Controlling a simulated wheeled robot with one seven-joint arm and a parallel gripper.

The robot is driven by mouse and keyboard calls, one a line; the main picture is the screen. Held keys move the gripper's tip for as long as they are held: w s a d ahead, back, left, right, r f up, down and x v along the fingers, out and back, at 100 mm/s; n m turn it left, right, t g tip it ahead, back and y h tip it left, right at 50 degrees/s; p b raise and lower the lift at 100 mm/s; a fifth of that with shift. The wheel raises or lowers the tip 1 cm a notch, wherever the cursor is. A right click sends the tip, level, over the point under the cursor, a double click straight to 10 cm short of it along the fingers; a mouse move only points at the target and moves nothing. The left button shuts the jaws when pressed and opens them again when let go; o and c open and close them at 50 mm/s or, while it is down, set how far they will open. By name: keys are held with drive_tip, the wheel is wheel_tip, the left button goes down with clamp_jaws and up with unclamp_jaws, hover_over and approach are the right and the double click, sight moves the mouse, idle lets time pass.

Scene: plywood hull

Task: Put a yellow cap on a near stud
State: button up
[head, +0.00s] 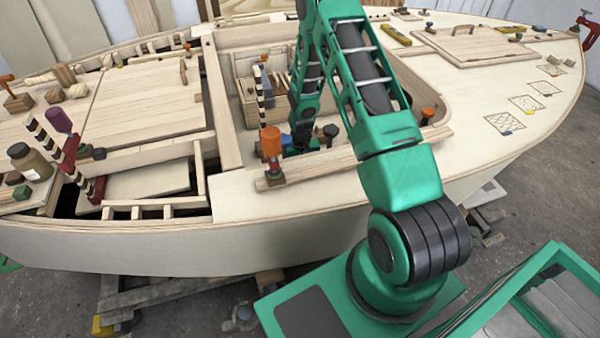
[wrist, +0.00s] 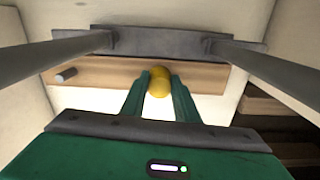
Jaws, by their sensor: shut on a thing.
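In the wrist view, my gripper (wrist: 160,77) has its two green fingers closed on a yellow cap (wrist: 160,86), which looks rounded and sits between the fingertips. A short grey stud (wrist: 66,75) sticks out from a wooden strip (wrist: 105,73), to the left of the cap and apart from it. The cap overlaps the strip in this view; whether it touches the strip or covers another stud, I cannot tell. In the head view my arm reaches down into the hull's cockpit opening, and neither the cap nor my fingertips can be made out.
The cockpit is edged by a wooden coaming (head: 320,168). An orange-handled clamp (head: 271,150) and a striped post (head: 262,88) stand close to my arm. A brown jar (head: 30,162) and a red clamp (head: 80,170) are on the left. Dark slots (wrist: 265,105) show right in the wrist view.

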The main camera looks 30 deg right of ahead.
drive_tip(key=o, duration=1)
wheel_tip(320, 180, up, 12)
drive_tip(key=shift+r, duration=0.1)
idle(0.5)
